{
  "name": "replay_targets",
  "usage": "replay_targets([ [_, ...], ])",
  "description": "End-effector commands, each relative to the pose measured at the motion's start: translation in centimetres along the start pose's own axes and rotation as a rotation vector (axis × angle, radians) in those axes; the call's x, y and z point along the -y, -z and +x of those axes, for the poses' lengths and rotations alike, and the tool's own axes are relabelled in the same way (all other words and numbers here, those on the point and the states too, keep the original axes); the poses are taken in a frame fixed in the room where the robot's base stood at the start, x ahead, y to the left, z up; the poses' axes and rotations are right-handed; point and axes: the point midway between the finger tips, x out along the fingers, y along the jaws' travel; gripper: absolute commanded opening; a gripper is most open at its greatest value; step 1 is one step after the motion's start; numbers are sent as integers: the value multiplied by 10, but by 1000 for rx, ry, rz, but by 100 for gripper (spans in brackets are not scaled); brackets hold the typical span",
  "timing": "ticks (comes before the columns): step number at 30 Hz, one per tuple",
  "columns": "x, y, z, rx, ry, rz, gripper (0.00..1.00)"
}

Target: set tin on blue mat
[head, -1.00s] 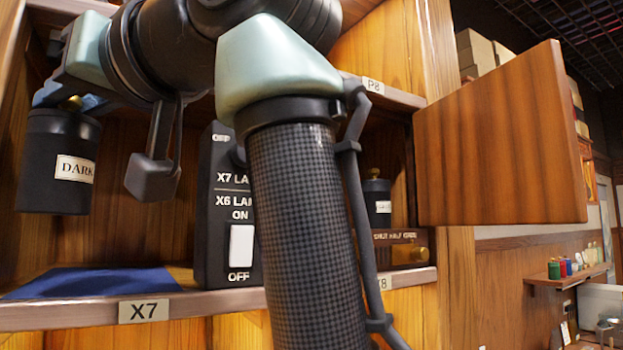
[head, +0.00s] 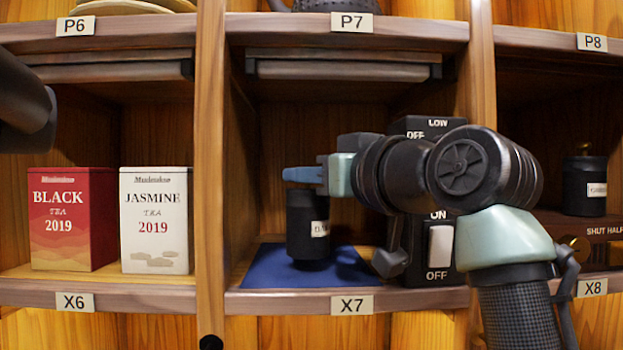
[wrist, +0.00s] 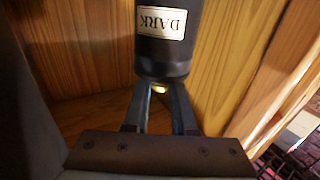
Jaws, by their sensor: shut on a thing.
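The black tin (head: 308,228) with a pale label is upright in the X7 compartment, over the blue mat (head: 262,272). Its base is very close to the mat; I cannot tell whether it touches. My gripper (head: 304,182) is shut on the tin's top knob, reaching in from the right. In the wrist view the tin (wrist: 165,50) appears inverted with its "DARK" label, and my fingers (wrist: 159,90) close around the brass knob. The mat lies flat on the shelf.
A black switch box (head: 440,270) stands right of the mat, behind my arm. A divider (head: 211,150) separates X7 from X6, which holds a red BLACK tea tin (head: 72,220) and a white JASMINE tin (head: 155,220). Another black tin (head: 584,185) is in X8.

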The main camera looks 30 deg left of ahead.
Motion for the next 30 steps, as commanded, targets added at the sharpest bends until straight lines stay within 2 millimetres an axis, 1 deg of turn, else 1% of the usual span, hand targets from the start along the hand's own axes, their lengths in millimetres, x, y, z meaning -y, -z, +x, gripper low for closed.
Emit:
replay_targets([
  [2,0,-8,-1,0,-1,2,0],
  [7,-3,-13,2,-1,-1,1,0],
  [14,-3,-15,2,-1,-1,-1,0],
  [19,-3,-20,2,-2,0,0,0],
  [20,-3,-19,2,-1,0,-1,30],
  [21,-3,-19,2,-1,0,-1,37],
  [24,-3,-19,2,-1,0,-1,54],
  [30,-3,-19,2,-1,0,-1,54],
])
